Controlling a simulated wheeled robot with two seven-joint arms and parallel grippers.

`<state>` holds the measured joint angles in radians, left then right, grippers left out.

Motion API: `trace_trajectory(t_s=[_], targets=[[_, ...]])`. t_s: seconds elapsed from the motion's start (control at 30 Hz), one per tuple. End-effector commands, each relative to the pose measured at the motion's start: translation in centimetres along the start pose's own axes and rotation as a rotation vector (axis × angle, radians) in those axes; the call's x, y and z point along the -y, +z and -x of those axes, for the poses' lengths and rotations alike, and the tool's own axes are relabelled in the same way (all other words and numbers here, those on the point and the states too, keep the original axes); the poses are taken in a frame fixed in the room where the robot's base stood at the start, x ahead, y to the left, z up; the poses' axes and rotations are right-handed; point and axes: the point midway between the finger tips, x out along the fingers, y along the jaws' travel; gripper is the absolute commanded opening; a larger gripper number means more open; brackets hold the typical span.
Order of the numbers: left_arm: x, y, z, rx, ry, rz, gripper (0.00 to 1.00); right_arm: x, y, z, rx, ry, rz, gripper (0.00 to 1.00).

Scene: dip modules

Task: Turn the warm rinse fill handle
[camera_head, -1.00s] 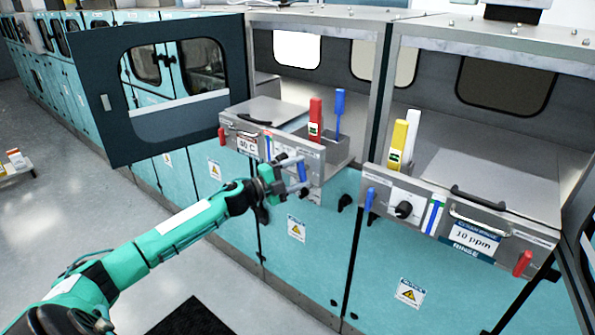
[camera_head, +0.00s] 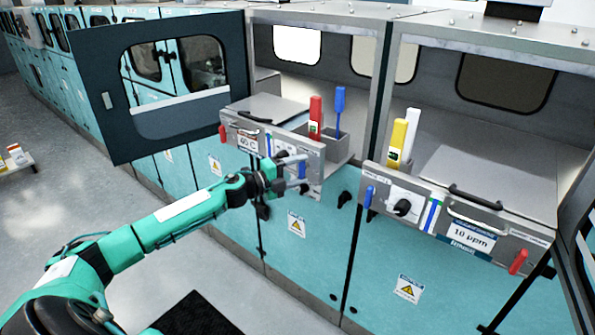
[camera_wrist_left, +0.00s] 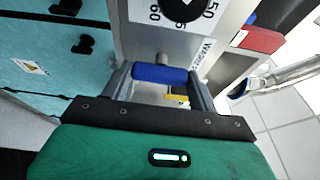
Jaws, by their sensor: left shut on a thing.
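The warm rinse fill handle is a blue grip on a short metal stem. In the left wrist view the blue handle (camera_wrist_left: 160,74) lies crosswise between my two fingers. My left gripper (camera_wrist_left: 160,85) is shut on it. In the head view my left gripper (camera_head: 297,171) is at the right part of the grey front panel (camera_head: 313,160) of the module marked 40 C. There the fingers and wrist mostly hide the handle. A dial with numbers (camera_wrist_left: 186,12) is close by in the wrist view. My right gripper is not in view.
A second module has a blue handle (camera_head: 368,197), a black knob (camera_head: 403,207) and a 10 ppm label (camera_head: 469,239). A dark window door (camera_head: 160,85) stands open at left. Red (camera_head: 315,118) and blue (camera_head: 340,110) upright pieces rise behind the panel.

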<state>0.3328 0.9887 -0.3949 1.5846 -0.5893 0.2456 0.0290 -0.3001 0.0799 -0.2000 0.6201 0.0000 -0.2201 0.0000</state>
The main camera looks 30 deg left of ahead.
Motion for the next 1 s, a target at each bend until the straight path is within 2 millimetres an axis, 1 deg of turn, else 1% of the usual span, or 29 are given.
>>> trace_trajectory(t_s=[0.03,0.1,0.13,0.43,0.53,0.67,1.0], targets=[[-0.2,-0.1,0.0,-0.002,0.003,-0.002,0.64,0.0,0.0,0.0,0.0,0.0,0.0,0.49],[-0.2,-0.1,0.0,-0.002,0.003,-0.002,0.78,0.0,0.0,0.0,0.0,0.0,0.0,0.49],[-0.2,-0.1,0.0,-0.002,0.002,-0.002,0.82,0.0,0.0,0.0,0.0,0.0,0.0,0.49],[-0.1,0.0,0.1,-0.001,0.001,-0.001,0.82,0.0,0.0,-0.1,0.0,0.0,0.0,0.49],[-0.2,0.0,0.5,0.0,0.001,0.0,0.82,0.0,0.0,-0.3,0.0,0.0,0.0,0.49],[-0.4,0.0,1.8,0.0,0.003,-0.001,0.82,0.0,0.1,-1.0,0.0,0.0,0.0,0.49],[-0.5,-0.1,5.8,-0.002,0.004,-0.001,0.82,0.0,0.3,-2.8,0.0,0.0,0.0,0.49]])
